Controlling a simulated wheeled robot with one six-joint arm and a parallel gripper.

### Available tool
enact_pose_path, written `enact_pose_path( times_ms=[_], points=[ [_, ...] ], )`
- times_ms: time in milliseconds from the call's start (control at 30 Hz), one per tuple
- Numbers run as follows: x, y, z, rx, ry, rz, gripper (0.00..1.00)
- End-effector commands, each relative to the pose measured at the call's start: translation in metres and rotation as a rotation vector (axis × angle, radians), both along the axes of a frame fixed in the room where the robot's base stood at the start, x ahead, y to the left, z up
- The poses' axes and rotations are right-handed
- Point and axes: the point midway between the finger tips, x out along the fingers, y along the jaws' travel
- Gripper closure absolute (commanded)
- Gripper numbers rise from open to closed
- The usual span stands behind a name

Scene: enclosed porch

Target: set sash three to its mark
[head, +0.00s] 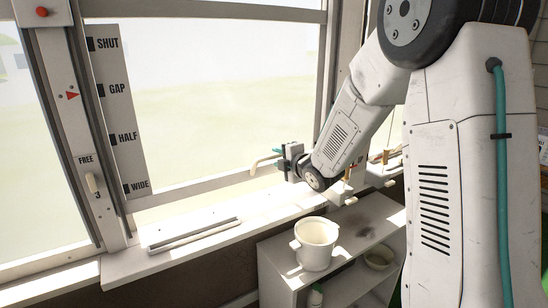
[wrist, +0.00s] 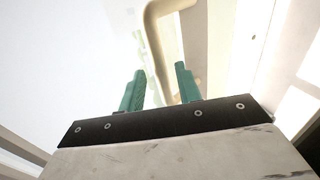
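Sash three's window has a pale bottom rail (head: 205,187) whose left end lies near the WIDE line of the scale board (head: 117,112), marked SHUT, GAP, HALF and WIDE. A red triangle (head: 72,95) on the post points right at about the GAP line. A cream lever (head: 91,182) sits between FREE and the number 3. My gripper (head: 276,153) is at the cream bent handle (head: 259,164) by the rail. In the wrist view, its teal fingers (wrist: 160,70) stand apart and the handle (wrist: 155,40) shows between them; I cannot tell whether it lies within their grip.
The sill holds a grey bar (head: 193,235) and small items at the right. A white pot (head: 315,243) stands on a low shelf (head: 290,268) in front, with a bowl (head: 379,259) lower down. My arm fills the right side.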

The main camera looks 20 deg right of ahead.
Motion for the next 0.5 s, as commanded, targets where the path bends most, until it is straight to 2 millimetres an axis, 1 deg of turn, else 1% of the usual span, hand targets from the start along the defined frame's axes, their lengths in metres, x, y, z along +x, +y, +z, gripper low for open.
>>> enact_pose_path(
  times_ms=[33,100,200,300,500],
  points=[
    [0.008,0.002,-0.002,0.0,0.001,0.002,0.66],
    [0.017,0.003,-0.004,0.0,0.0,0.001,0.66],
    [0.026,0.004,-0.005,0.001,0.0,0.0,0.66],
    [0.03,0.004,-0.006,0.002,0.0,-0.001,0.66],
    [0.031,0.004,-0.006,0.002,0.001,-0.001,0.66]
  ],
)
